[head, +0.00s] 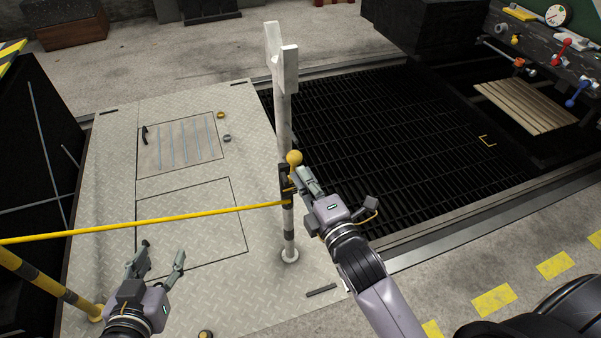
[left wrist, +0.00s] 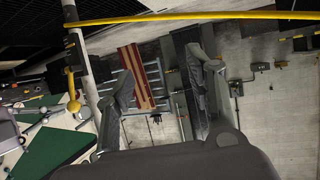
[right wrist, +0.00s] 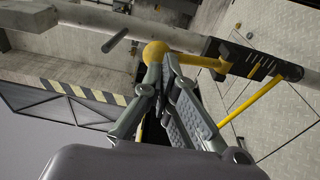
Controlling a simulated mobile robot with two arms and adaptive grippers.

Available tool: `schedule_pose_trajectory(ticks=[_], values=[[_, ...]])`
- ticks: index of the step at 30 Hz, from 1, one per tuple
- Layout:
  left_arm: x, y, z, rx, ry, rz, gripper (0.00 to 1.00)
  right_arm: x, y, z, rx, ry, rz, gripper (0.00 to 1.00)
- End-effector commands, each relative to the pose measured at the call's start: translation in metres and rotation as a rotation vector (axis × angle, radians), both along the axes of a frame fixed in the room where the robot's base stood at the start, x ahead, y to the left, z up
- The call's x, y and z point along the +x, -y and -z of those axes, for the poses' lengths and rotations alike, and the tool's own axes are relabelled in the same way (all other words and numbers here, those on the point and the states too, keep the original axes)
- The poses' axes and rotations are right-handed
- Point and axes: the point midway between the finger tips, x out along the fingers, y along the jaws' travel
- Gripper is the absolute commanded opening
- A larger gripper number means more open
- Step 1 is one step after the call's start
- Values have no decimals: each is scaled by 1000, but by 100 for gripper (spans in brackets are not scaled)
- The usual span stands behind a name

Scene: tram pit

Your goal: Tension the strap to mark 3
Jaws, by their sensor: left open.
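The yellow strap (head: 150,222) runs taut from the left edge to a ratchet (head: 285,185) on the upright white post (head: 285,120). The ratchet's yellow lever ends in a round knob (head: 294,157); in the right wrist view the knob (right wrist: 155,52) is just beyond my fingertips. My right gripper (head: 307,178) is beside the ratchet, its fingers close together at the knob; whether they grip it is unclear. My left gripper (head: 162,256) is open and empty, below the strap; the strap also crosses the left wrist view (left wrist: 200,16).
A checkered metal platform (head: 100,190) with hatch panels lies under the strap. A dark grating (head: 400,130) is right of the post. A yellow-and-black post (head: 50,285) stands at lower left. A panel with coloured levers and a gauge (head: 557,15) is at upper right.

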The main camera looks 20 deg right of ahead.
Motion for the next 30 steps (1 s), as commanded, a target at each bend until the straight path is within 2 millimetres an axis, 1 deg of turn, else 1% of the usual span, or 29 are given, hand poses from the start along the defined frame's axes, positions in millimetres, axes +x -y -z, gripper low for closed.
schedule_pose_trajectory(ticks=[1,6,11,20,23,26,30], values=[[3,2,-4,-7,31,2,49,6,-1,1,1,3,0,0],[10,5,-16,-23,97,7,49,17,-2,0,1,0,0,0],[11,5,-19,-26,111,7,49,19,-3,0,1,-1,0,0],[10,5,-18,-22,94,6,49,19,-3,-1,1,-3,0,0],[1,1,-6,-3,13,1,49,20,-3,-3,1,-10,0,0],[-13,-6,11,25,-107,-8,49,21,-3,-6,0,-22,-1,0],[-39,-17,33,66,-285,-21,49,23,-3,-7,-1,-41,-1,0]])
